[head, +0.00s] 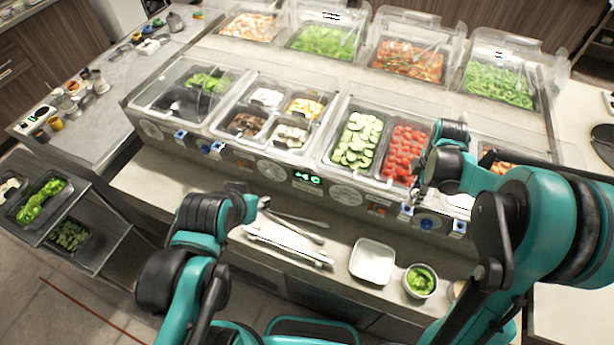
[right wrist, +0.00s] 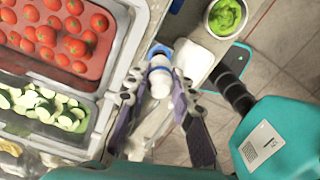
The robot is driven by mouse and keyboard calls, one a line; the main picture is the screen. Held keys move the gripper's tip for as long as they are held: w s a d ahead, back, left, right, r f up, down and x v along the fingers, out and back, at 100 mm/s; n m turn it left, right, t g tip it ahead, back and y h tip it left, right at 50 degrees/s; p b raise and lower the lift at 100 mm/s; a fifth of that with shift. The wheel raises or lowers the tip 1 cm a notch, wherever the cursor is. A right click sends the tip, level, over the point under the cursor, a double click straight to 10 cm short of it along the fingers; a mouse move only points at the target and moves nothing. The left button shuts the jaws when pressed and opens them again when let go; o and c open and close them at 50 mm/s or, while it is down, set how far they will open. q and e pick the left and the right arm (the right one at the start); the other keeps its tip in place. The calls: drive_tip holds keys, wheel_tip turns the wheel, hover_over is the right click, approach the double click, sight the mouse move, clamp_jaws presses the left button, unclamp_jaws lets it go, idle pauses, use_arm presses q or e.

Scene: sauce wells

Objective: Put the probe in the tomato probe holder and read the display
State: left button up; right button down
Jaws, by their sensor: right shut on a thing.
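The tomato pan (head: 403,153) holds red tomatoes and also shows in the right wrist view (right wrist: 62,35). A blue-and-white probe holder (head: 407,209) sits on the front panel below it. My right gripper (right wrist: 160,95) is shut on the white probe (right wrist: 160,82), whose end is close to a blue holder part (right wrist: 158,50); I cannot tell whether it is seated. In the head view my right gripper is at the tomato pan's front edge, partly hidden by its wrist. The display (head: 307,179) shows green digits resembling 40. My left gripper (head: 238,190) is over the counter, its fingers unclear.
Other blue-and-white holders (head: 181,135) line the front panel. On the counter lie tongs (head: 290,245), a white tray (head: 372,261) and a bowl of green food (head: 420,281). A cucumber pan (head: 357,140) adjoins the tomatoes. A shelf rack (head: 85,220) stands at left.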

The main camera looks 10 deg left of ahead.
drive_tip(key=shift+r+p, duration=1.55)
drive_tip(key=shift+r, duration=1)
